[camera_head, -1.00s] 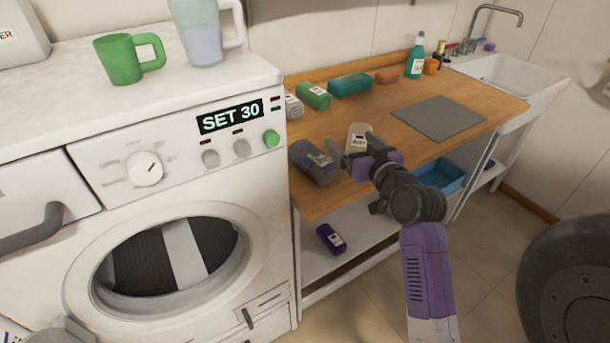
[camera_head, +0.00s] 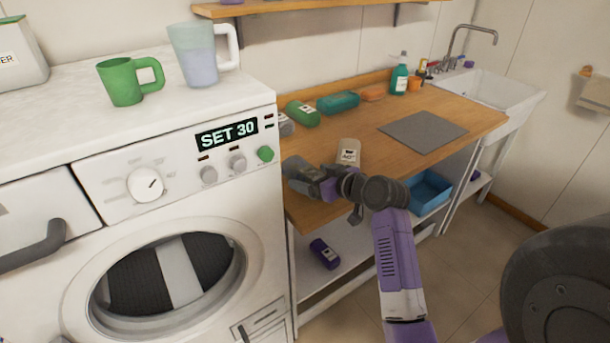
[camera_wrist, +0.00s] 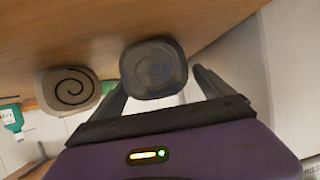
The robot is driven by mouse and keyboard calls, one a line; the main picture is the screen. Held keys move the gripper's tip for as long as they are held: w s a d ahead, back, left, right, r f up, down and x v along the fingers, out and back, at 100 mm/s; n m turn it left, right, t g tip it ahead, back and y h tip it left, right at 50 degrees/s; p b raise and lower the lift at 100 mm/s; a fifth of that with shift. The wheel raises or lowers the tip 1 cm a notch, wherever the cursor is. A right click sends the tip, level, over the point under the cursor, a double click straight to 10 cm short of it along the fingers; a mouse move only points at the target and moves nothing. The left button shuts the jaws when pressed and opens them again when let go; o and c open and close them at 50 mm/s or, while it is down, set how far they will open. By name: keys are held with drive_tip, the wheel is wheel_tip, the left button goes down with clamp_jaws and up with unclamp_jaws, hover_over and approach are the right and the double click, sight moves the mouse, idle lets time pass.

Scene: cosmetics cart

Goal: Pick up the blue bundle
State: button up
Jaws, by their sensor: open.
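The blue bundle (camera_head: 296,167) is a dark grey-blue roll lying at the front left of the wooden counter, beside the washing machine. In the wrist view its rounded end (camera_wrist: 153,69) with a faint spiral faces me, between the two finger tips. My gripper (camera_head: 312,183) is at the bundle's near end, partly covering it in the head view. In the wrist view the gripper (camera_wrist: 160,85) is open, with one finger on each side of the bundle. I cannot tell whether either finger touches it.
A beige bundle (camera_head: 348,154) lies close to the right; its spiral end shows in the wrist view (camera_wrist: 70,91). Green (camera_head: 303,113), teal (camera_head: 338,102) and orange (camera_head: 373,94) bundles lie behind. The washing machine (camera_head: 200,215) is left. A purple bundle (camera_head: 325,254) lies on the lower shelf.

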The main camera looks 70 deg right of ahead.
drive_tip(key=shift+x, duration=1.05)
drive_tip(key=c, duration=1.6)
drive_tip(key=shift+c, duration=0.2)
drive_tip(key=shift+r, duration=0.1)
